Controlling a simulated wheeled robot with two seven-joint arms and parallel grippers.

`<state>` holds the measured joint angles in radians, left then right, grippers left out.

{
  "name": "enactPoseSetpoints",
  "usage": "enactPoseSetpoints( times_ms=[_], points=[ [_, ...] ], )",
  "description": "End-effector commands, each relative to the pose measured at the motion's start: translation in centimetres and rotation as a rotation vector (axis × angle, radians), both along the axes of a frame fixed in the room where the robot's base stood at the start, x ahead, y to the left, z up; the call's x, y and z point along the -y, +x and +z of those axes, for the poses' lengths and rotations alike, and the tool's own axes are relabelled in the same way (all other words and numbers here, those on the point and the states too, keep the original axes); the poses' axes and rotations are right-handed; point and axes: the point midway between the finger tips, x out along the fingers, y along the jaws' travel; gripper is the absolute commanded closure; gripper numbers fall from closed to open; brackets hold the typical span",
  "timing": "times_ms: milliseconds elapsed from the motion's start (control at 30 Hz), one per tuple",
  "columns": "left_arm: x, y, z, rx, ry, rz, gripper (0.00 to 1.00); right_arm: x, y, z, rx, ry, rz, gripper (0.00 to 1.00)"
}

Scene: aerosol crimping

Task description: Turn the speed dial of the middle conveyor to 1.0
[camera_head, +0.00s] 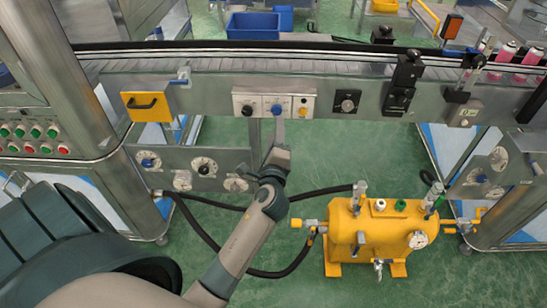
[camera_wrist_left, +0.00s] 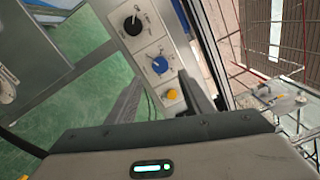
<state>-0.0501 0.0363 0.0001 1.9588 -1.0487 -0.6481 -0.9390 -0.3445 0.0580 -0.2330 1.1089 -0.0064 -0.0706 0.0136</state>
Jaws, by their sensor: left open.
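A pale control panel (camera_head: 285,105) sits on the front rail of the middle conveyor (camera_head: 230,68). It carries a black dial (camera_head: 247,110), a blue dial (camera_head: 277,109) and a yellow button (camera_head: 303,112). The wrist view shows the black dial (camera_wrist_left: 133,25), blue dial (camera_wrist_left: 159,65) and yellow button (camera_wrist_left: 172,94) in a row. A separate black dial (camera_head: 347,101) sits on a plate to the right. Scale numbers are too small to read. My left gripper (camera_head: 278,132) is open, just below the blue dial; no grip on a dial shows. My right gripper is out of view.
A yellow handle plate (camera_head: 147,106) and a black device (camera_head: 403,82) flank the panels on the rail. A lower panel (camera_head: 200,168) with dials is at left. A yellow tank (camera_head: 375,235) with hoses stands on the green floor at right.

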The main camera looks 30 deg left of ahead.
Motion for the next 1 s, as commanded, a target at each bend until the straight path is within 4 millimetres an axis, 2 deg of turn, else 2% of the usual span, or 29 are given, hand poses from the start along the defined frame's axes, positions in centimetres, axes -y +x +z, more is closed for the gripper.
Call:
enactPoseSetpoints(
  times_ms=[100, 200, 433, 633, 1000],
  points=[
    [1.4, -2.2, -0.2, -0.001, -0.002, 0.001, 0.54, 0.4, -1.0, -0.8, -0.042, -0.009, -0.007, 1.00],
    [2.4, -3.9, -0.3, -0.001, -0.003, 0.001, 0.54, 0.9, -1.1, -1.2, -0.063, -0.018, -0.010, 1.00],
    [4.2, -6.8, -0.2, -0.001, -0.002, 0.001, 0.54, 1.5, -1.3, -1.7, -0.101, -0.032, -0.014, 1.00],
    [4.7, -7.9, 0.0, -0.001, 0.001, 0.001, 0.54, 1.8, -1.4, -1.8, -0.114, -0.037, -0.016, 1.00],
    [4.8, -7.9, 0.0, -0.001, 0.001, 0.001, 0.54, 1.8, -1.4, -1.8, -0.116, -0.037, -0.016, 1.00]
  ],
)
